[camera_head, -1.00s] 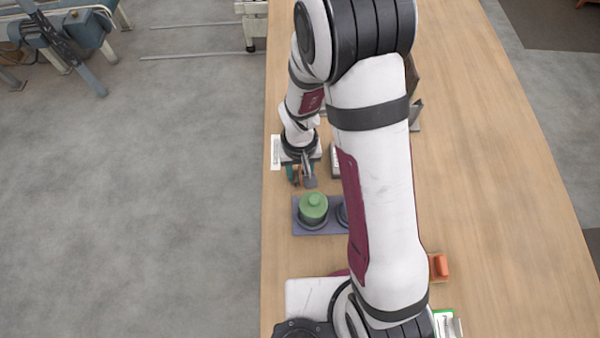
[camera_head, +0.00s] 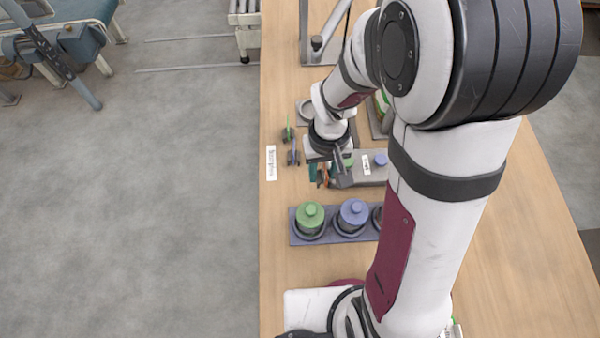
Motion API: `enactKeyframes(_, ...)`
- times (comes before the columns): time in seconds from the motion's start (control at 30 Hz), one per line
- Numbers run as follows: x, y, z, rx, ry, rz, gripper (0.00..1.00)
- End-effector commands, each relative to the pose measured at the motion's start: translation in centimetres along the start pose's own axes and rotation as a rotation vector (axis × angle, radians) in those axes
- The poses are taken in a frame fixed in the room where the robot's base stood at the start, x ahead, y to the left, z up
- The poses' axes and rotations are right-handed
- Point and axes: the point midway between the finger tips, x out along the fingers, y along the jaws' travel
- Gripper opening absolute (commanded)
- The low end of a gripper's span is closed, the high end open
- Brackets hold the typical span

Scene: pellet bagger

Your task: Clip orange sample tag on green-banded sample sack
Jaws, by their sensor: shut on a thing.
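My gripper (camera_head: 327,176) points down above the left side of the table, just left of a low grey holder. It is shut on a small orange thing (camera_head: 321,177), likely the orange sample tag, mostly hidden between the fingers. A teal part shows beside it. A white thing with green on it (camera_head: 382,103) stands behind my wrist, mostly hidden by my arm; I cannot tell whether it is the green-banded sample sack. The held thing is apart from it.
The grey holder (camera_head: 371,173) bears a green and a purple piece. A purple tray (camera_head: 300,239) with green-topped and blue-topped pots (camera_head: 352,212) lies nearer. Small green (camera_head: 287,134) and blue (camera_head: 293,156) clip-like pieces are left of my wrist. My arm hides much of the right side.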

Motion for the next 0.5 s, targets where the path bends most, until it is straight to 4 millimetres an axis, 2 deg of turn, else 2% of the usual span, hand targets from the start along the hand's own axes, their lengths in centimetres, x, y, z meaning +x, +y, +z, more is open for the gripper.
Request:
enactKeyframes(0.1,-1.7,2.6,0.9,0.006,0.003,0.0,0.0)
enactKeyframes(0.3,-3.4,5.3,1.6,0.002,0.002,0.001,0.0)
enactKeyframes(0.37,-3.8,5.9,1.0,0.001,0.001,0.002,0.0)
enactKeyframes(0.47,-5.0,7.5,-1.5,0.003,-0.002,0.005,0.0)
enactKeyframes(0.5,-5.6,8.3,-3.0,0.004,-0.003,0.006,0.0)
